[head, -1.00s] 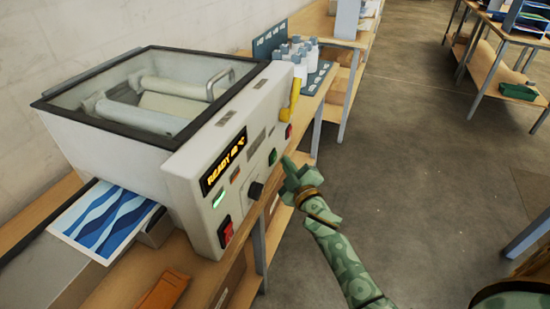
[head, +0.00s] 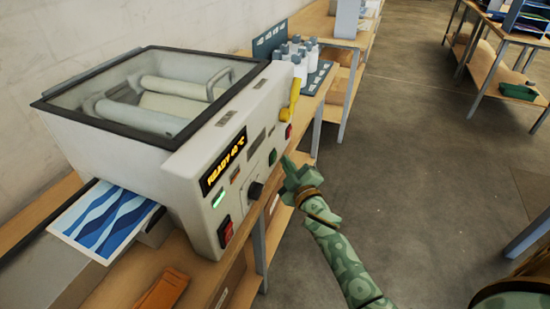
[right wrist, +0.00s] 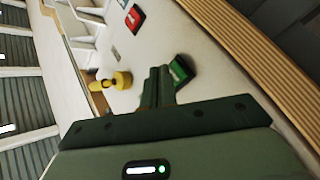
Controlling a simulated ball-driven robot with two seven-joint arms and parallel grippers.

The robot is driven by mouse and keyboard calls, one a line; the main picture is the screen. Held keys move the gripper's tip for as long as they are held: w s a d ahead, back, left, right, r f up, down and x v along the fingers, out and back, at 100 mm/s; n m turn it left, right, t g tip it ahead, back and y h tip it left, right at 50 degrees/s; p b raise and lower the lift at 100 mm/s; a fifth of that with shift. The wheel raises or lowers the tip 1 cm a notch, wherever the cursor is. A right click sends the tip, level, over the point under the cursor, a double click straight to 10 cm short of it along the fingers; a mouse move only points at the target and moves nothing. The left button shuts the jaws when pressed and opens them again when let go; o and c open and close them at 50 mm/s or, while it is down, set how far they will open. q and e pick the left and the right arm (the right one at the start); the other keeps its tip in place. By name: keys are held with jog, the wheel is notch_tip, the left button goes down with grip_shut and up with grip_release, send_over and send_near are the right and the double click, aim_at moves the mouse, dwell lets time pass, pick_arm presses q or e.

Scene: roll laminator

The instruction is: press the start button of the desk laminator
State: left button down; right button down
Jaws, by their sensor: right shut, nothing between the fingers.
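The desk laminator (head: 186,185) is a pale box with a dark-framed clear lid. Its display (head: 224,161) is lit and reads READY. My left gripper is not in view.
A red button (head: 288,131) and a yellow lever (head: 295,98) are at the panel's far end. A red switch (head: 225,231) is at the near end. A blue wave-patterned sheet (head: 105,220) sticks out at the left. White bottles (head: 300,55) stand behind.

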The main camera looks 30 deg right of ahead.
jog(key=shift+w+a, duration=0.1)
jog(key=shift+w+a, duration=0.15)
jog(key=shift+w, duration=0.1)
